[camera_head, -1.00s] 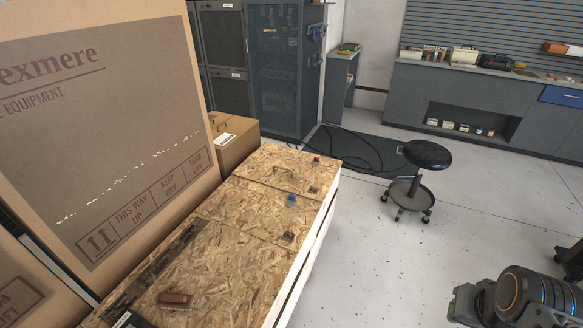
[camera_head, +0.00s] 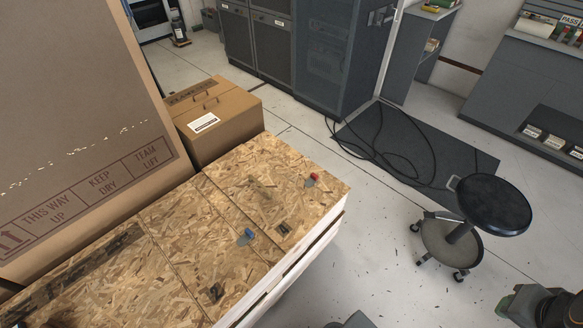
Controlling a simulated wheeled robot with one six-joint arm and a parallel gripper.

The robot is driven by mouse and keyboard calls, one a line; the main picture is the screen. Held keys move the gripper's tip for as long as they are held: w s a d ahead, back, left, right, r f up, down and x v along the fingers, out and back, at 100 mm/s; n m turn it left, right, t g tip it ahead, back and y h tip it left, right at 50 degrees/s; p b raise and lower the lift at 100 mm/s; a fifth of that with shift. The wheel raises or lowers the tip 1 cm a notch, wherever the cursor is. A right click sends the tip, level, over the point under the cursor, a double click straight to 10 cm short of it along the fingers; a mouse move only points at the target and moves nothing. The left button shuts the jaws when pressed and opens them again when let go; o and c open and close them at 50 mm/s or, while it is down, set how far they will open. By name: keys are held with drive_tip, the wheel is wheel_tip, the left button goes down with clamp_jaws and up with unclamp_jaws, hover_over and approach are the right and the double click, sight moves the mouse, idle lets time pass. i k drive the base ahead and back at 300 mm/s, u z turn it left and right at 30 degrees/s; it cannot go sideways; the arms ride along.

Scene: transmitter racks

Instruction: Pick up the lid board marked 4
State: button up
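A long crate is topped with lid boards of pressed wood flakes, split by thin seams. The far lid board (camera_head: 285,165) ends at the crate's far edge. A middle lid board (camera_head: 190,238) and a nearer lid board (camera_head: 125,285) adjoin it. I cannot read a 4 on any of them. My gripper is not clearly in view; only part of my arm shows at the lower right.
A tall printed carton (camera_head: 70,120) stands along the crate's left side. A smaller cardboard box (camera_head: 225,115) stands beyond its far end. A round black stool (camera_head: 495,204) stands right of the crate. Loose black cables (camera_head: 385,160) lie on a dark floor mat. Floor between crate and stool is open.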

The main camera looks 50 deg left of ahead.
sight(285, 213)
drive_tip(key=i, duration=0.45)
drive_tip(key=u, duration=3.75)
drive_tip(key=i, duration=0.5)
drive_tip(key=z, duration=0.05)
